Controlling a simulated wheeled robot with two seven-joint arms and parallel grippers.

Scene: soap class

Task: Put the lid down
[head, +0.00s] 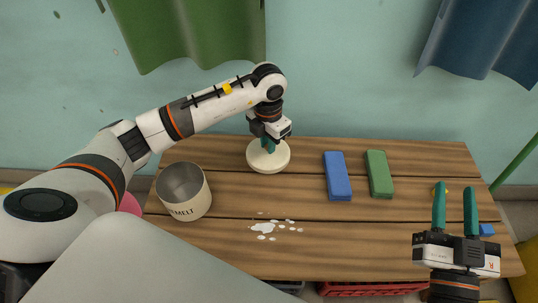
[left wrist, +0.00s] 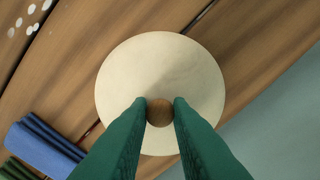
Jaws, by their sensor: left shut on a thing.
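A round cream lid (head: 277,161) is near the back of the wooden table, left of the blue block. My left gripper (head: 267,146) points down at the lid. In the left wrist view the lid (left wrist: 160,65) fills the middle, and its brown wooden knob (left wrist: 160,112) is between the green fingertips of my left gripper (left wrist: 160,109), which is shut on it. I cannot tell whether the lid touches the table. The cream pot (head: 189,197) labelled "MELT" stands open at the table's left. My right gripper (head: 455,192) is open and empty at the right, fingers pointing up the picture.
A blue block (head: 338,176) and a green block (head: 378,174) lie right of the lid. White spots (head: 275,228) lie on the table (head: 340,245) in front. A small blue thing (head: 486,230) is by the right gripper. Red crates show below the front edge.

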